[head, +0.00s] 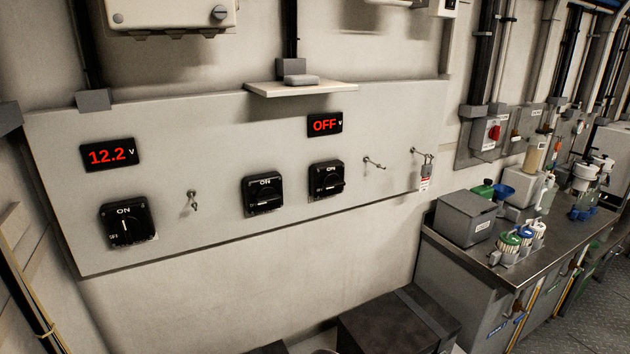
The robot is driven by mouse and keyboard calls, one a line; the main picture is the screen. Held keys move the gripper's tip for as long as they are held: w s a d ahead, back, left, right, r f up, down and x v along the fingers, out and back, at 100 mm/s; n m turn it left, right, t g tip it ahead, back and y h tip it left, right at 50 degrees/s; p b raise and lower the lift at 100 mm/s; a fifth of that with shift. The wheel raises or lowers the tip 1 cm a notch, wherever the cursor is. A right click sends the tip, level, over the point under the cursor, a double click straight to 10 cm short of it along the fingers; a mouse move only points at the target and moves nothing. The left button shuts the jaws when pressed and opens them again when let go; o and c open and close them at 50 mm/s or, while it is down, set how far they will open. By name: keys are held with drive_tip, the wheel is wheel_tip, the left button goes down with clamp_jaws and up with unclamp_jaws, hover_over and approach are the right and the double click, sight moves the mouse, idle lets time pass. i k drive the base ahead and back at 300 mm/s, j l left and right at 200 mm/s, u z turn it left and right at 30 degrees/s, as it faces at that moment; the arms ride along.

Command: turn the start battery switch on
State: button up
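Three black rotary battery switches are mounted on a grey wall panel (225,215) in the head view. The left switch (127,224) sits below a display (108,154) reading 12.2 V, and its handle looks upright, toward ON. The middle switch (263,193) has its handle lying level. The right switch (326,181) also has a level handle and sits below a display (325,124) reading OFF. No readable label tells which is the start battery switch. My gripper is not in view.
Hooks stick out of the panel, one with a key (192,201), one with a padlock and tag (426,172). A small shelf (300,89) juts out above. Dark boxes (398,325) stand low in front. A steel bench (475,245) with bottles is right.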

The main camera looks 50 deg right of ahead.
sight(331, 182)
drive_tip(key=z, duration=1.5)
drive_tip(key=i+l+u, duration=0.1)
drive_tip(key=l+u, duration=0.2)
drive_tip(key=u, duration=0.15)
drive_tip(key=l+u, duration=0.3)
drive_tip(key=u, duration=0.15)
drive_tip(key=l+u, duration=0.45)
drive_tip(key=j, duration=0.1)
